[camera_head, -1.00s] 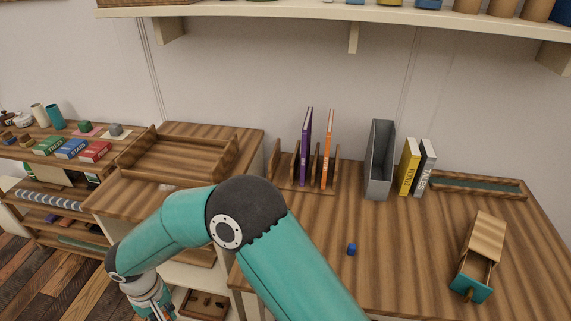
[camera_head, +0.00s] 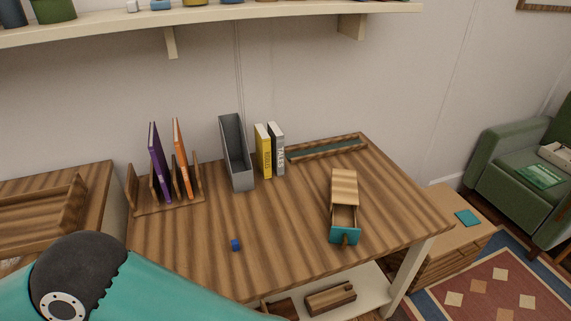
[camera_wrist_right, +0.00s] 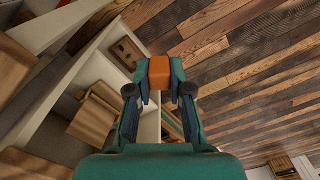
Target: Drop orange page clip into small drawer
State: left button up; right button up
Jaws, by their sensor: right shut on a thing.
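The orange page clip (camera_wrist_right: 160,71) is between the fingertips of my right gripper (camera_wrist_right: 160,82) in the right wrist view, with the wooden floor behind it. My right gripper is shut on it. In the head view, the small drawer (camera_head: 345,236) has a teal front with a knob and stands pulled out of a small wooden box (camera_head: 344,182) at the right of the desk. Part of the drawer's inside shows. In the head view only an arm link of mine shows at the lower left. Neither gripper is in that view.
The desk (camera_head: 285,215) has free room around a small blue object (camera_head: 235,245). A file rack (camera_head: 168,207), a grey holder (camera_head: 237,155), two books (camera_head: 269,150) and a long tray (camera_head: 325,149) stand along the back. A shelf (camera_head: 220,18) overhangs the wall.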

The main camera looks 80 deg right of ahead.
aim_at(345, 224)
jog(key=k, duration=1)
